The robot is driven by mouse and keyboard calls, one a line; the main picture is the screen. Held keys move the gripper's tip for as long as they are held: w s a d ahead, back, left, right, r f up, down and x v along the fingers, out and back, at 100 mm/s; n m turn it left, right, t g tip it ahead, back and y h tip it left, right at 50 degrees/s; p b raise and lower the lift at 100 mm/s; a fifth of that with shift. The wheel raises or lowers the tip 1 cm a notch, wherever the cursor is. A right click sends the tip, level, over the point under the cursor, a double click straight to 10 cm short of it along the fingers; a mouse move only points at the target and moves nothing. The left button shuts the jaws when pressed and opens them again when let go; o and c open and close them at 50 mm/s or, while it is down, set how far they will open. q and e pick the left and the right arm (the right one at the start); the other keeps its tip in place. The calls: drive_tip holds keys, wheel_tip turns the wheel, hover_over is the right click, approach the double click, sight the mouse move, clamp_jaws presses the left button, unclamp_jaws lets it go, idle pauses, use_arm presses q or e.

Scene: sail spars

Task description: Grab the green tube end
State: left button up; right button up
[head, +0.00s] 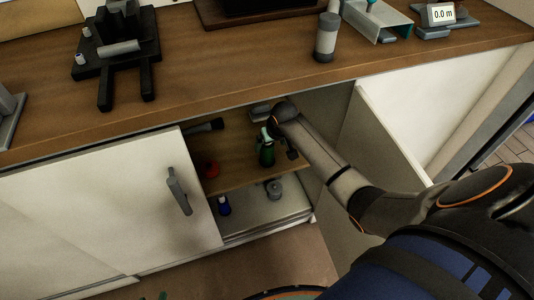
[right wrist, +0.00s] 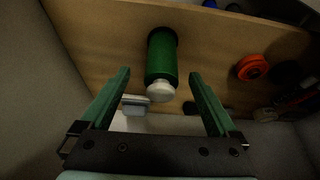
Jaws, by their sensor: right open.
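The green tube (right wrist: 162,58) stands on the cabinet's wooden shelf, with a pale rounded knob (right wrist: 160,91) at its near end. In the head view the tube (head: 266,155) shows inside the open cabinet, partly covered by my right gripper and wrist. My right gripper (right wrist: 159,74) is open, with one green finger on each side of the tube's near end. Clear gaps show between the fingers and the tube, and nothing is held. My left gripper is not in view.
An orange-red round object (right wrist: 252,68) sits beside the tube on the shelf (head: 236,172). A small pale block (right wrist: 135,104) lies close to the left finger. The cabinet's open door (head: 385,135) stands right of my arm. A blue bottle (head: 224,205) and grey object (head: 274,189) are below.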

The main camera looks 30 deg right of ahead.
sight(268, 152)
drive_tip(key=shift+b+x, duration=0.35)
drive_tip(key=shift+x, duration=0.55)
drive_tip(key=b+x, duration=0.2)
drive_tip(key=x, duration=0.2)
drive_tip(key=shift+a+f, duration=0.15)
drive_tip(key=shift+f, duration=0.2)
drive_tip(key=shift+f+b, duration=0.25)
drive_tip(key=shift+b, duration=0.05)
drive_tip(key=shift+w, duration=0.1)
clamp_jaws()
drive_tip(key=shift+r, duration=0.15)
